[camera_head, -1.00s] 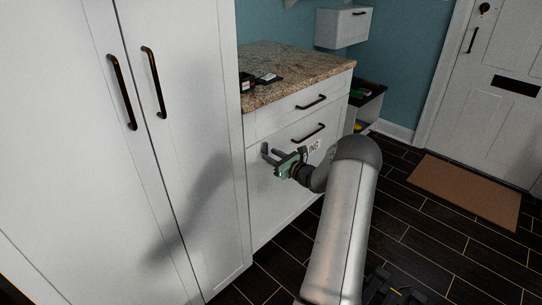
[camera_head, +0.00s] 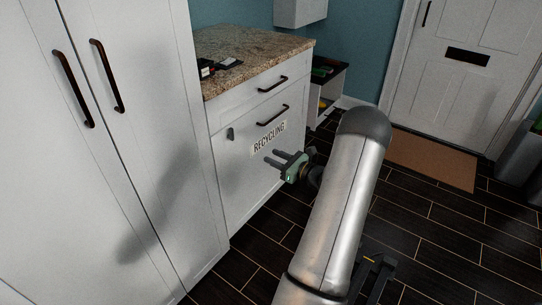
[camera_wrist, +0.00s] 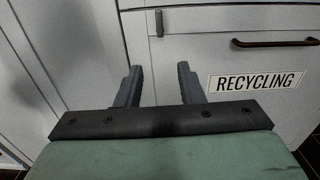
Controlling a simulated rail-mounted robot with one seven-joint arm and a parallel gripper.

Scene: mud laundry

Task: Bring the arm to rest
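My gripper (camera_head: 272,157) is in front of the lower white cabinet front, below and beside its "RECYCLING" label (camera_head: 269,139). In the wrist view my gripper (camera_wrist: 158,82) has its two dark fingers apart with nothing between them. The label also shows in the wrist view (camera_wrist: 256,82), right of the fingers. The fingers look apart from the cabinet front, though the exact gap is hard to tell.
A tall white cabinet (camera_head: 150,190) with dark handles stands at left. The low cabinet has a granite counter (camera_head: 260,50) with small dark items on it. Dark plank floor (camera_head: 440,220) lies open at right, with a brown mat (camera_head: 430,160) by the white door (camera_head: 450,80).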

